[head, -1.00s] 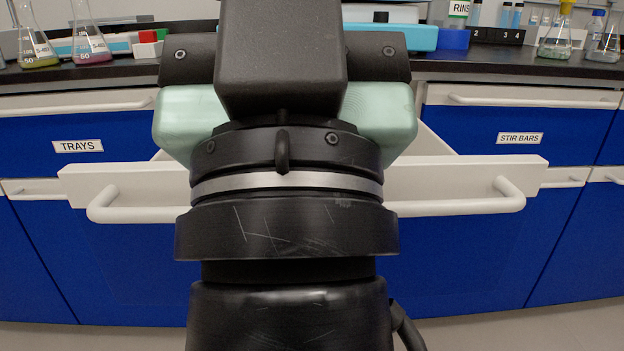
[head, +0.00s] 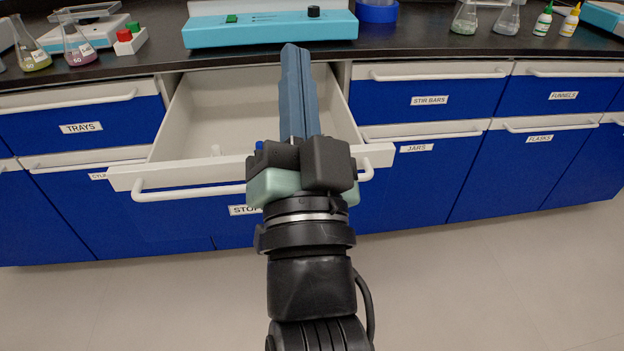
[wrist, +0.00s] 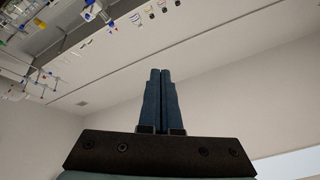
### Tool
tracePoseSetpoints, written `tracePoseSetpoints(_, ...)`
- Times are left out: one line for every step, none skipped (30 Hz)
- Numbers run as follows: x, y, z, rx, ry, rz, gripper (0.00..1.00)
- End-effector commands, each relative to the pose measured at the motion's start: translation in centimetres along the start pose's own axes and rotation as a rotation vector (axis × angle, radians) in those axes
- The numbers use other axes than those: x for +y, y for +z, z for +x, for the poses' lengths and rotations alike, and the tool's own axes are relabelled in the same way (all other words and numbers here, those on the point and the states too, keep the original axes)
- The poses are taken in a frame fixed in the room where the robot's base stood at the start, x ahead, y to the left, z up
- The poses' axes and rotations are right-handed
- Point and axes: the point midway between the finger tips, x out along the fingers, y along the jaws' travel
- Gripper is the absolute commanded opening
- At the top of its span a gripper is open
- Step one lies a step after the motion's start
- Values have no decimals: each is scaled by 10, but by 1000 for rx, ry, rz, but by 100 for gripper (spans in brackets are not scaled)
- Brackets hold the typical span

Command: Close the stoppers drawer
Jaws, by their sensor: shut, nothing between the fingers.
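The stoppers drawer (head: 190,171) is pulled open in the head view, a white drawer with a white bar handle (head: 190,192). Its label (head: 243,210), partly hidden by my arm, reads "STOP". A small pale item (head: 216,150) and a blue item (head: 259,145) lie inside. My gripper (head: 298,55) is shut and empty, its blue fingers pointing up and away. In the picture it overlaps the right part of the drawer; I cannot tell whether it touches it. In the wrist view the closed fingers (wrist: 161,75) point toward wall and ceiling.
Closed drawers labelled TRAYS (head: 80,115), STIR BARS (head: 430,88) and JARS (head: 415,150) flank it. The dark countertop (head: 420,45) above carries a light-blue device (head: 270,28), flasks (head: 78,45) and small bottles (head: 543,20). The floor (head: 480,270) in front is clear.

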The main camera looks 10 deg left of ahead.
Motion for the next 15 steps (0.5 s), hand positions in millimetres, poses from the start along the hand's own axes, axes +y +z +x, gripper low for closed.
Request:
tracePoseSetpoints(9,29,-11,-59,19,106,0)
tracePoseSetpoints(14,45,-18,-87,30,172,0)
tracePoseSetpoints(21,65,-29,-123,50,261,0)
tracePoseSetpoints(26,80,-39,-149,67,330,0)
tracePoseSetpoints(32,95,-49,-173,89,398,0)
tracePoseSetpoints(39,113,-64,-202,120,485,0)
tracePoseSetpoints(45,126,-76,-223,147,549,0)
tracePoseSetpoints(50,137,-88,-238,174,610,0)
tracePoseSetpoints(57,152,-104,-257,211,686,0)
tracePoseSetpoints(62,161,-116,-269,240,738,0)
tracePoseSetpoints(66,169,-127,-277,267,786,0)
tracePoseSetpoints(72,178,-141,-286,302,842,0)
tracePoseSetpoints(75,184,-151,-291,326,879,0)
tracePoseSetpoints(79,188,-160,-294,348,909,0)
tracePoseSetpoints(83,193,-169,-295,373,945,0)
